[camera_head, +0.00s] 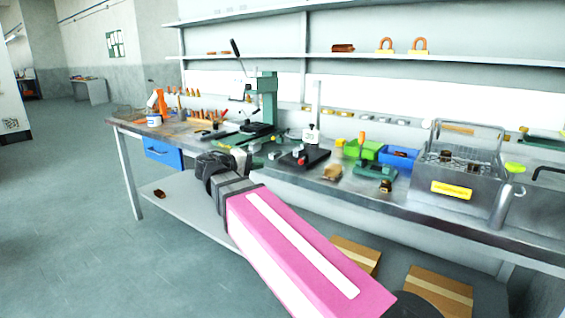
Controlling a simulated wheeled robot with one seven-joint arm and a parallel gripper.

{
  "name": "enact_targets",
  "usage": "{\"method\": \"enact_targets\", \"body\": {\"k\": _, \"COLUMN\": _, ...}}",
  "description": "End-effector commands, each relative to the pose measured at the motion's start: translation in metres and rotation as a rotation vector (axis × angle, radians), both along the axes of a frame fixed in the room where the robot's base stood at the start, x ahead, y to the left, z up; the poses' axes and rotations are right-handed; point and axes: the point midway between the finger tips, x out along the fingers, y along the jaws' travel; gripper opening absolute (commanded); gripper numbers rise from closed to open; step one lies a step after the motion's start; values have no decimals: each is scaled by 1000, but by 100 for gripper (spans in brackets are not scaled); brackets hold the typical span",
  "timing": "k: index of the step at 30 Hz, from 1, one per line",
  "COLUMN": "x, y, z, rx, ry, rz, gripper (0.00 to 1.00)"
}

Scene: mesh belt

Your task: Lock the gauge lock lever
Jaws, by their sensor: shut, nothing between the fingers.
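A small white gauge (311,134) stands upright on a dark base (303,158) on the workbench, right of the green press. A small red part shows on that base, but I cannot tell whether it is the lock lever or how it is set. My gripper (246,158) is at the bench's front edge, left of the gauge base and apart from it. Its fingers look shut with nothing between them. My pink arm link reaches up from the lower right.
A green press (266,98) with a raised black handle stands behind my gripper. Right of the gauge are a green bin (362,149), a blue bin (397,158), a green fixture with an orange handle (373,171) and a metal basket tank (462,190). Boxes lie below the bench.

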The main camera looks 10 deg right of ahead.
Motion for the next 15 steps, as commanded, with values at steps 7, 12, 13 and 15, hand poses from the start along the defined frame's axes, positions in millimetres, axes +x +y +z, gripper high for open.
{"method": "enact_targets", "body": {"k": 7, "x": -2, "y": 5, "z": 10, "rx": -21, "ry": -21, "rz": -1, "gripper": 0}}
{"method": "enact_targets", "body": {"k": 12, "x": -2, "y": 4, "z": 10, "rx": -19, "ry": -20, "rz": -1, "gripper": 0}}
{"method": "enact_targets", "body": {"k": 13, "x": -2, "y": 4, "z": 10, "rx": -19, "ry": -20, "rz": -1, "gripper": 0}}
{"method": "enact_targets", "body": {"k": 15, "x": -1, "y": 3, "z": 9, "rx": -19, "ry": -20, "rz": -2, "gripper": 0}}
